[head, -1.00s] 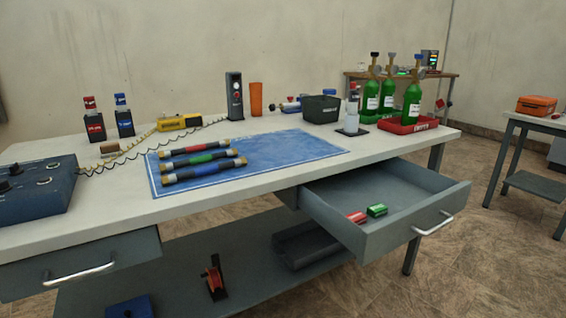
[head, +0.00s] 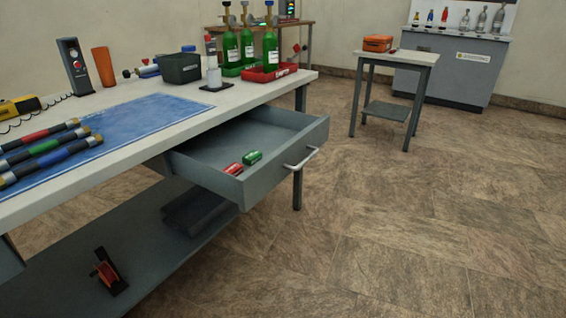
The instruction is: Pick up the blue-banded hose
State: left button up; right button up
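The blue-banded hose (head: 52,162) is a dark hose with a blue middle band and brass-coloured ends. It lies on the blue mat (head: 150,117) at the left of the head view, nearest the table's front edge. The green-banded hose (head: 45,147) lies just behind it, and the red-banded hose (head: 37,134) behind that. The left ends of the hoses are at or past the picture's left edge. Neither of my grippers shows in the head view.
Green bottles (head: 269,48) stand at the bench's far right, some in a red tray (head: 270,75). A small side table (head: 398,57) stands beyond. The floor at right is clear.

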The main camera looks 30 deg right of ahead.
aim_at(11, 178)
jog(key=i+l, duration=0.35)
jog(key=i+l+u, duration=0.1)
jog(key=u, duration=0.35)
jog(key=i+l+u, duration=0.15)
jog(key=u, duration=0.35)
jog(key=i+l+u, duration=0.15)
jog(key=u, duration=0.3)
